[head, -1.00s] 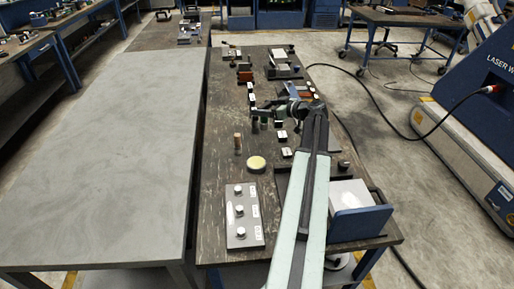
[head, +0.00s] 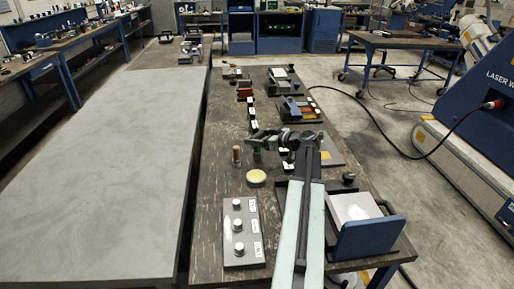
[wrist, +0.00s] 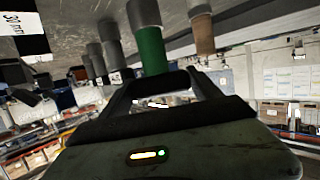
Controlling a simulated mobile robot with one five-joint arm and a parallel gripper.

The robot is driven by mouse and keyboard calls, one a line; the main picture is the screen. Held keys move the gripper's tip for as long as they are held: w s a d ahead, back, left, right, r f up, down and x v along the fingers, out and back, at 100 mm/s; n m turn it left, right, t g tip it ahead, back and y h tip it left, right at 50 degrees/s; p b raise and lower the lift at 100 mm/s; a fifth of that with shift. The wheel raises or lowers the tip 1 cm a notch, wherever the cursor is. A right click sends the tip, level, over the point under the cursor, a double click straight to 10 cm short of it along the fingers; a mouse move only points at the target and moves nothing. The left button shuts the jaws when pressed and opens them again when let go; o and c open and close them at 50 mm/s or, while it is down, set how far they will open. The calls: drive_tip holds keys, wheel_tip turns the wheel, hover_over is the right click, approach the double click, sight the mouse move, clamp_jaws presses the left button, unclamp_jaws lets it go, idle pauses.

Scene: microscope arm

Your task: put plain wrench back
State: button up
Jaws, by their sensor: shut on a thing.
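My gripper (head: 285,138) is over the dark workbench, at the end of my pale-green arm, beside a brown peg (head: 236,155) and above a green peg. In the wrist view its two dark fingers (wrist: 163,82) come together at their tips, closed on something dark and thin. The plain wrench's shape cannot be made out there; most of it is hidden or blends with the fingers. The green peg (wrist: 150,50) shows beyond the fingertips, with the brown peg to its right. Several grey pegs (wrist: 112,50) stand to its left.
A grey plate with silver knobs (head: 242,232) and a pale yellow disc (head: 256,178) lie on the near bench. A blue-fronted tray (head: 368,236) is right of my arm. Small blocks and fixtures crowd the far bench. The grey table (head: 90,170) at left is bare.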

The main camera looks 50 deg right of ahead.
wheel_tip(320, 180, down, 2)
drive_tip(key=shift+f+b, duration=0.1)
drive_tip(key=shift+b, duration=0.35)
drive_tip(key=shift+r, duration=0.2)
drive_tip(key=shift+f, duration=0.15)
drive_tip(key=o, duration=2)
